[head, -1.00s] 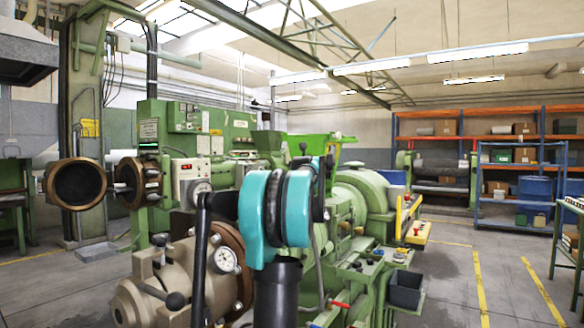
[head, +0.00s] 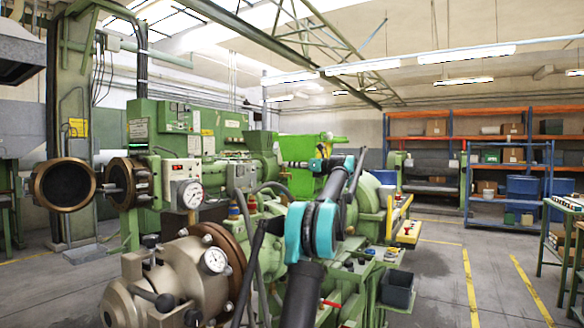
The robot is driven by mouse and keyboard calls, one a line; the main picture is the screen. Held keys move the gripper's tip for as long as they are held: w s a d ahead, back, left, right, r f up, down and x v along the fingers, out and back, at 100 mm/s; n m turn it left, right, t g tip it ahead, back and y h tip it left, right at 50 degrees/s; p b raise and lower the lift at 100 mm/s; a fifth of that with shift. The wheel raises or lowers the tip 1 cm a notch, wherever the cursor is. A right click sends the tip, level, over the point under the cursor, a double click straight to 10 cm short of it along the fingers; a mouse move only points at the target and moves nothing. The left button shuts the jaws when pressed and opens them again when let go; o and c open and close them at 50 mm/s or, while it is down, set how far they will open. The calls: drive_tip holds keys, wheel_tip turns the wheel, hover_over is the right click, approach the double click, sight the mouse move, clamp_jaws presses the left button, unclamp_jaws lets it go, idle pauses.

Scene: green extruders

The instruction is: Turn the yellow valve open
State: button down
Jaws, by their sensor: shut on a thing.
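I cannot pick out a yellow valve in the head view. My arm rises from the bottom centre, and its large teal joint stands in front of the green extruder (head: 190,118). The far part of my arm leans up and to the right, with a smaller teal part near the middle of the view. A small dark piece beside it, against bright green, may be my gripper, but its fingers cannot be made out. I cannot see what lies between them.
A metal flanged cylinder with a dial gauge (head: 215,260) stands close at lower left. A black bin (head: 398,290) and a yellow button panel (head: 409,231) sit to the right of my arm. The floor with yellow lines (head: 470,285) is open at right, before the shelves (head: 520,160).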

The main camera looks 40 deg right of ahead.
drive_tip(key=shift+w+d+n+y, duration=0.15)
drive_tip(key=shift+n+y, duration=0.25)
drive_tip(key=shift+y, duration=0.2)
drive_tip(key=c, duration=1.5)
unclamp_jaws()
drive_tip(key=v, duration=1.2)
drive_tip(key=shift+r, duration=0.2)
drive_tip(key=shift+d, duration=0.1)
